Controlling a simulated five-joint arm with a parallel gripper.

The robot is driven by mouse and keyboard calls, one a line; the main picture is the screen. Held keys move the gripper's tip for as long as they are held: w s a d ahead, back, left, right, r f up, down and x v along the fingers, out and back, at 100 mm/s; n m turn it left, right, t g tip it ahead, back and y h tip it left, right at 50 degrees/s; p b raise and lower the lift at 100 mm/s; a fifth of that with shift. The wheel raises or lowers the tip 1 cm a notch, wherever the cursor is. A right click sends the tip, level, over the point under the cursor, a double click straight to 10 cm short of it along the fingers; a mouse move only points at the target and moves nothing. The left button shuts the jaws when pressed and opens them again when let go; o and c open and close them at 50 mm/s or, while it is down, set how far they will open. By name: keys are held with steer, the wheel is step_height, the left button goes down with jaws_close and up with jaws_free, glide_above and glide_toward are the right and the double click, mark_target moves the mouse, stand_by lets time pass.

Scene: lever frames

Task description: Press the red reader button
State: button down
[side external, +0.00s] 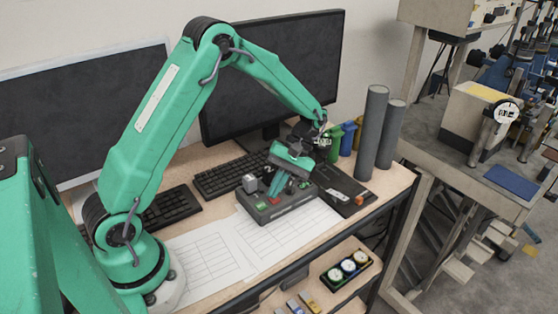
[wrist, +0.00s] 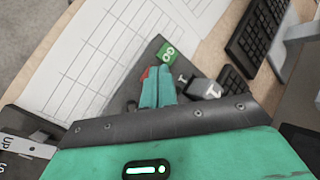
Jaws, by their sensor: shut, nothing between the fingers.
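The reader is a dark grey box (side external: 290,207) on the desk, lying partly over printed sheets. Its red button (side external: 274,201) shows just below my gripper (side external: 273,193) in the side view. My gripper is shut and empty, pointing down with its tips very close to the button; I cannot tell whether they touch. In the wrist view, a strip of the red button (wrist: 146,73) shows at the left of the teal fingertips (wrist: 160,70), which hide the rest. A green label (wrist: 167,54) lies just beyond the tips.
A grey knob (side external: 250,183) stands on the box's left side, close to my fingers. Black keyboards (side external: 228,175), monitors (side external: 275,75) and grey cylinders (side external: 372,135) stand around it. Printed sheets (side external: 215,255) lie flat in front. A lower shelf holds a tray of round gauges (side external: 347,268).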

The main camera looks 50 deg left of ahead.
steer(key=shift+r, duration=0.4)
steer(key=shift+r, duration=0.1)
steer(key=shift+r, duration=2.4)
steer(key=s+d+r+m+t, duration=0.3)
steer(key=s+r+m+t, duration=0.7)
steer(key=s+r+t, duration=0.3)
steer(key=shift+s+d+r+m+y, duration=0.15)
steer(key=shift+s+r+m+y, duration=0.2)
steer(key=shift+s, duration=0.3)
